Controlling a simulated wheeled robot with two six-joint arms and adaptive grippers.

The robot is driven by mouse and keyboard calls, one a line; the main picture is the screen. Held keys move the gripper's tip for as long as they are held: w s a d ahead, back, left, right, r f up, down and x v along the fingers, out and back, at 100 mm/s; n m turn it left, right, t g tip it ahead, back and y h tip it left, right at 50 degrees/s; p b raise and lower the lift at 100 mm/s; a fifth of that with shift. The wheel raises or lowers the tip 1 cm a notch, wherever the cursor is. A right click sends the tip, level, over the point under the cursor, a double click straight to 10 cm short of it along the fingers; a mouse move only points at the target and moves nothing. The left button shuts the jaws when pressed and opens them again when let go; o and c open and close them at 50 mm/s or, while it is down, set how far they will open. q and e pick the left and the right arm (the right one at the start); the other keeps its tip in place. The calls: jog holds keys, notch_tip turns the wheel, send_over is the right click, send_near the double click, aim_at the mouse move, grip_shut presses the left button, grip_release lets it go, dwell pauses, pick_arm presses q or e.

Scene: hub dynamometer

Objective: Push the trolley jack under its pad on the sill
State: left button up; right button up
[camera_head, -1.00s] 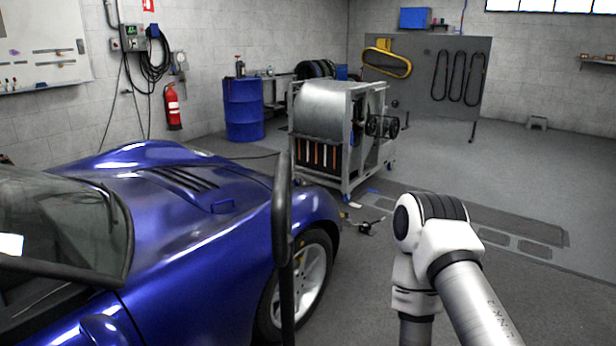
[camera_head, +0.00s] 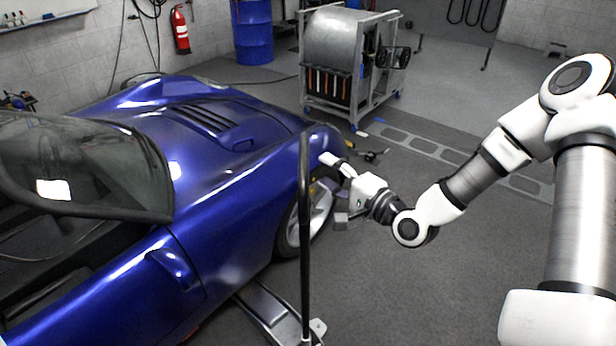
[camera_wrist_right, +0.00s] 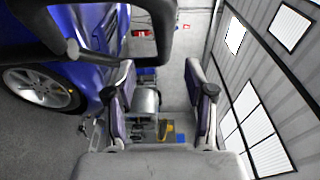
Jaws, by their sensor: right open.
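The silver trolley jack (camera_head: 268,308) sits low on the floor at the side of the blue car (camera_head: 215,185), partly under its sill. Its black handle (camera_head: 305,235) stands nearly upright. The pad on the sill is hidden by the car body. My right gripper (camera_head: 335,190) is open and empty, to the right of the handle's upper part, near the front wheel. In the right wrist view the open fingers (camera_wrist_right: 160,85) are spread, and a dark bar (camera_wrist_right: 150,50), which looks like the handle, crosses the upper left. My left gripper is not in view.
The front wheel (camera_head: 306,218) is close behind the handle. A wheeled metal machine frame (camera_head: 350,75) stands at the back, with a floor plate (camera_head: 430,145) to its right. A blue drum (camera_head: 252,32) is by the wall. The floor right of the jack is clear.

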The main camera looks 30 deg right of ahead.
aim_at(304, 158)
jog(key=b+x, duration=0.1)
jog(key=x, duration=0.1)
jog(key=b+x, duration=0.1)
jog(key=x, duration=0.1)
jog(key=b+x, duration=0.2)
jog(key=x, duration=0.1)
jog(key=shift+s+a+r, duration=0.1)
jog(key=shift+a+r, duration=0.1)
jog(key=shift+a, duration=0.2)
jog(key=shift+w+d, duration=0.15)
jog(key=shift+w, duration=0.25)
jog(key=shift+c, duration=1)
jog(key=shift+s+r, duration=0.1)
jog(key=shift+s, duration=0.05)
grip_shut()
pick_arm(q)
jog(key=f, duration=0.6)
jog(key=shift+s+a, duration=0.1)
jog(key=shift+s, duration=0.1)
